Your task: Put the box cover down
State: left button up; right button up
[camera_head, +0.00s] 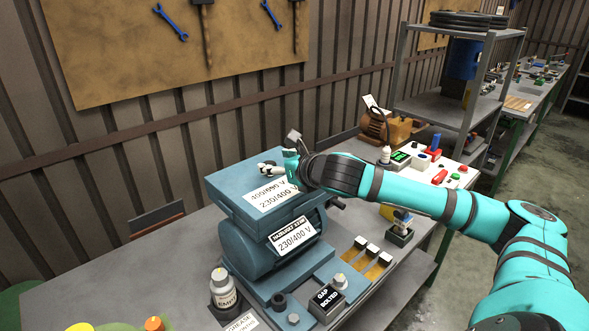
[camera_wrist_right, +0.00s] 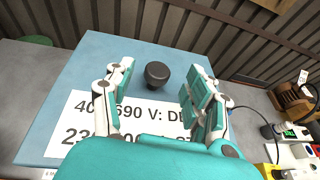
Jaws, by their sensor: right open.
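The box cover (camera_head: 226,184) is a flat blue-grey lid with a white voltage label. It lies level on top of the blue-grey motor (camera_head: 246,241); whether it sits flush all round is hard to tell. In the right wrist view the cover (camera_wrist_right: 101,65) fills the middle, with a black round knob (camera_wrist_right: 157,75) standing on it. My right gripper (camera_head: 277,168) is just above the cover. Its fingers (camera_wrist_right: 160,82) are spread on either side of the knob, apart from it, and hold nothing. My left gripper is not in view.
On the bench, a bottle (camera_head: 222,289) stands at the front left and a black labelled block (camera_head: 327,302) at the front. Small brass-coloured strips (camera_head: 365,262) lie right of the motor. A white control panel (camera_head: 432,168) and a grey shelf (camera_head: 447,104) stand behind my right arm.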

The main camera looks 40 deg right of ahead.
jog(key=b+v, duration=0.3)
jog(key=v, duration=0.7)
jog(key=shift+f, duration=0.1)
